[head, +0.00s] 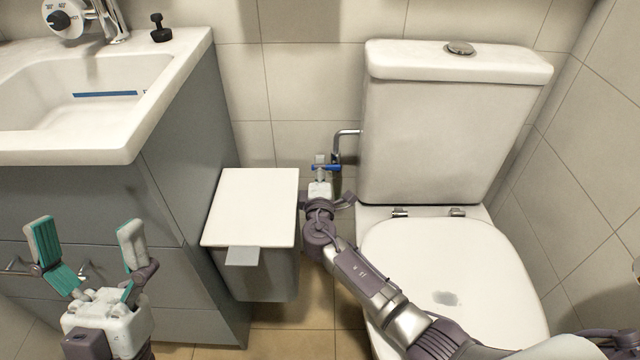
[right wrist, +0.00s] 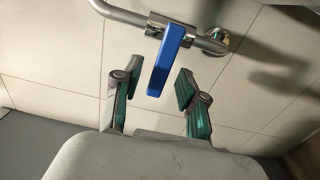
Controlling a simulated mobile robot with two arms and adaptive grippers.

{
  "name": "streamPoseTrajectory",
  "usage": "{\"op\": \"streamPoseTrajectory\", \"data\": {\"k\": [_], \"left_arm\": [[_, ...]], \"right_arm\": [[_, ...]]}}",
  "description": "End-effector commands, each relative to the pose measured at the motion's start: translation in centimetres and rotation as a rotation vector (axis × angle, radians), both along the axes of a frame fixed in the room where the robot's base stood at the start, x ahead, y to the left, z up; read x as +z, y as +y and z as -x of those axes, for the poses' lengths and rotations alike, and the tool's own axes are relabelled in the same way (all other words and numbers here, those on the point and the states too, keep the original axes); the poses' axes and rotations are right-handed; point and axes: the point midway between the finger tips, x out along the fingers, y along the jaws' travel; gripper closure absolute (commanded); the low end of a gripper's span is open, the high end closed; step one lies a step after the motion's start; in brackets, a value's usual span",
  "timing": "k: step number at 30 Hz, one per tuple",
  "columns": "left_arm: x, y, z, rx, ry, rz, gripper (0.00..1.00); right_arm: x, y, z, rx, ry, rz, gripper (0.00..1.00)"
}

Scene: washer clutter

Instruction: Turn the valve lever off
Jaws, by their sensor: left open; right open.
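The valve lever (right wrist: 166,58) is a blue handle on a chrome pipe fitting (right wrist: 160,22). In the right wrist view it points down and slightly left from the fitting. In the head view the lever (head: 327,168) shows as a small blue piece on the pipe between the bin and the toilet. My right gripper (right wrist: 155,83) is open, its fingers to either side of the lever's lower end; I cannot tell that either touches it. In the head view my right gripper (head: 322,172) is partly hidden by its own wrist. My left gripper (head: 85,240) is open and empty before the cabinet.
A lidded bin (head: 252,207) stands left of my right arm. The toilet (head: 440,270) with its cistern (head: 440,130) is to the right. The sink cabinet (head: 190,170) is at the left. Tiled wall lies behind the pipe.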

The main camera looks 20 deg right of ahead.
Motion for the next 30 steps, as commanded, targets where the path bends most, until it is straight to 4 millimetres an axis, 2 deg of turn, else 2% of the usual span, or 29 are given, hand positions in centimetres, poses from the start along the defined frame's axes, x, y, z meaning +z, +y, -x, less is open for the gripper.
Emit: {"op": "streamPoseTrajectory", "data": {"k": [9,15,21,30], "left_arm": [[0.0,0.0,0.1,0.0,-0.002,-0.001,0.13],[0.1,0.0,0.1,0.0,-0.002,-0.001,0.13],[0.1,0.0,0.1,0.001,-0.003,-0.001,0.13],[0.1,0.0,0.1,0.001,-0.003,-0.001,0.13]], "right_arm": [[-0.1,1.8,6.4,0.001,0.003,-0.002,0.58],[-0.1,2.7,9.4,0.002,0.003,0.001,0.58],[0.0,3.0,10.6,0.0,0.001,0.001,0.58],[0.0,3.1,10.6,0.001,0.002,0.002,0.58]]}}
